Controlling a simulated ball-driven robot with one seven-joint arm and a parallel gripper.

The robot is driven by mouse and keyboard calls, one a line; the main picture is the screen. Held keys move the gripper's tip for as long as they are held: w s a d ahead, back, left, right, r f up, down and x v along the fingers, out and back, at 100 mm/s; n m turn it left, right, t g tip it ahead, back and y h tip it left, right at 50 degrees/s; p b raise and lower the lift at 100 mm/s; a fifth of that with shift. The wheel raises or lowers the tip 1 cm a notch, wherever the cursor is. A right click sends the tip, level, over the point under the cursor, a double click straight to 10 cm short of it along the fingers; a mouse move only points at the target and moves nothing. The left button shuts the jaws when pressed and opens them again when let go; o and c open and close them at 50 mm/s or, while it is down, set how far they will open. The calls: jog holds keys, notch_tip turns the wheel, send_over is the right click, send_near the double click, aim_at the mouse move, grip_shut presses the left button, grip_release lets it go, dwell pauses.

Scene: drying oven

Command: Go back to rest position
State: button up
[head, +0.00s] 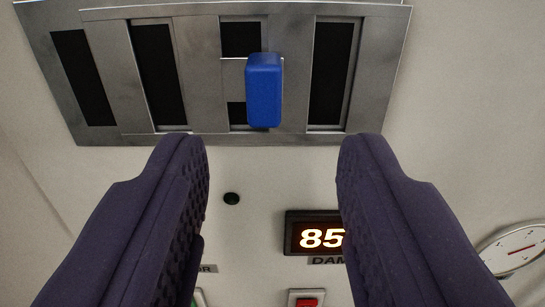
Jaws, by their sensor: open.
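My gripper (272,150) shows in the head view as two dark purple fingers with textured inner faces. They are spread wide apart, with nothing between them. Past the fingertips, a blue handle (264,90) sits on a slider in a grey metal vent plate (205,95) with several dark slots. The handle lies above the gap between the fingertips in the picture, and the fingers do not appear to touch it.
Below the vent plate, a pale panel carries a small black knob or hole (231,198), a lit display (318,236) reading 85, partly covered by the right finger, and a red switch (306,300). A round dial gauge (514,250) is at the right edge.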

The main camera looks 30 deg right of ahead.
jog(key=a+r+n+t+y+b, duration=0.2)
jog(key=a+r+n+y+b, duration=0.25)
jog(key=a+y+b, duration=0.75)
jog(key=s+r+n+h+b, duration=0.1)
jog(key=s+r+b, duration=0.1)
jog(key=s+b, duration=0.4)
jog(key=s+r+n+g+h+b, duration=0.1)
jog(key=s+r+b, duration=0.1)
jog(key=s+b, duration=0.4)
jog(key=s, duration=0.4)
jog(key=shift+a+r+g+b, duration=0.15)
jog(key=shift+r+g+b, duration=0.15)
jog(key=shift+r+b, duration=0.1)
jog(key=shift+f, duration=0.1)
dwell(1.8)
